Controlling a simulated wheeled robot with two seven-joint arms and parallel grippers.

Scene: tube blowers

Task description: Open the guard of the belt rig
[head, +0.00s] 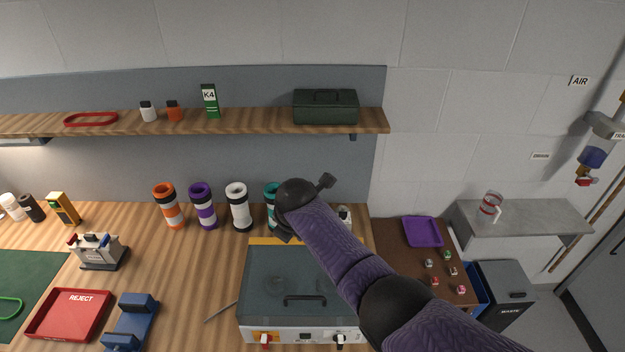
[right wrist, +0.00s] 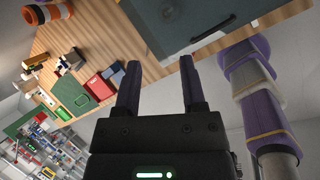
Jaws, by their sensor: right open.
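The belt rig (head: 305,335) stands at the front of the bench, a white-grey box with knobs on its front. Its tinted guard (head: 262,283) lies down over the top, and a dark bar handle (head: 305,299) is near its front edge. My right arm crosses the right part of the guard in the head view; I cannot make out its fingers there. In the right wrist view my right gripper (right wrist: 160,72) is open and empty. The guard (right wrist: 165,25) and its handle (right wrist: 212,30) show beyond the fingertips, apart from them. My left gripper is not in view.
Several tubes, including an orange one (head: 168,206) and a white one (head: 238,207), stand behind the rig. A red reject tray (head: 68,314) and a blue stand (head: 131,322) lie to the left. A shelf (head: 250,123) runs above. A waste bin (head: 502,292) stands right.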

